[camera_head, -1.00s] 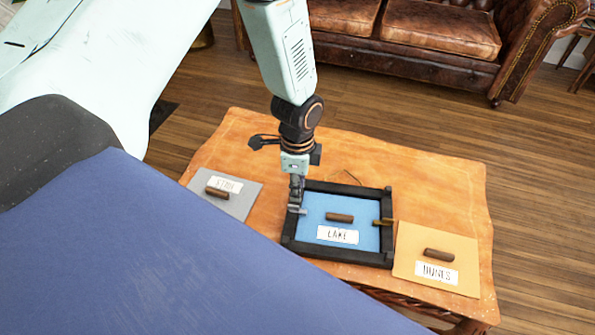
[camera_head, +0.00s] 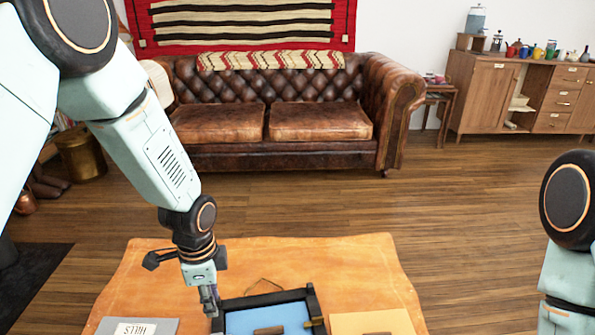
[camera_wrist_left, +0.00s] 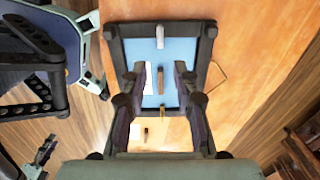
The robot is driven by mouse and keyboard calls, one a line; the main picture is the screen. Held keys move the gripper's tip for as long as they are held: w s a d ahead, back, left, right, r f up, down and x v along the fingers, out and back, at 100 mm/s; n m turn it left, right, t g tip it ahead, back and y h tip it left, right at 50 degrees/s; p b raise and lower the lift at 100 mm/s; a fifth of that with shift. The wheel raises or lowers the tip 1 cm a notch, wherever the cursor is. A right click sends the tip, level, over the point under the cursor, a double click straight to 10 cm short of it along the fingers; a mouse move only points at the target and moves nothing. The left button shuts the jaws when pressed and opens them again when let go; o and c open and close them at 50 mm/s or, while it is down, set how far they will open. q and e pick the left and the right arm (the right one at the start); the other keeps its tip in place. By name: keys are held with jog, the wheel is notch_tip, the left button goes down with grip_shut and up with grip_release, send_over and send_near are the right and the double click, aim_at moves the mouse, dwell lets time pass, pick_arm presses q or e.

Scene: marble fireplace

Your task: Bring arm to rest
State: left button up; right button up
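My left gripper (camera_head: 209,303) hangs over the left side of a black-framed blue panel (camera_head: 268,318) on the table. In the left wrist view my left gripper (camera_wrist_left: 158,75) shows its two fingers apart, with nothing between them. Below them lies the framed panel (camera_wrist_left: 208,55), with a brown rod (camera_wrist_left: 160,80) on its blue face. My right arm (camera_head: 567,240) shows at the right edge of the head view, its gripper cut off. A dark claw-like part at the lower left of the wrist view may be my right gripper; its state is unclear.
The orange-brown table (camera_head: 330,255) also bears a grey card (camera_head: 165,326) labelled HILLS and a yellow card (camera_head: 385,320). A leather sofa (camera_head: 270,145) stands behind. A wooden cabinet (camera_head: 485,100) is at the back right. The wooden floor between table and sofa is clear.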

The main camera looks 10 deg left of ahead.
pick_arm(q)
jog(key=s+d+f+n+p, duration=0.1)
jog(key=s+f+n, duration=0.2)
jog(key=s, duration=0.5)
jog(key=s+d+f+n+p, duration=0.1)
jog(key=s+f+n, duration=0.2)
jog(key=s+n, duration=0.3)
jog(key=s+f+n+p, duration=0.1)
jog(key=s+f+n, duration=0.2)
jog(key=s, duration=0.8)
jog(key=shift+s+d+n, duration=0.15)
jog(key=shift+d+n, duration=0.25)
jog(key=shift+n, duration=0.6)
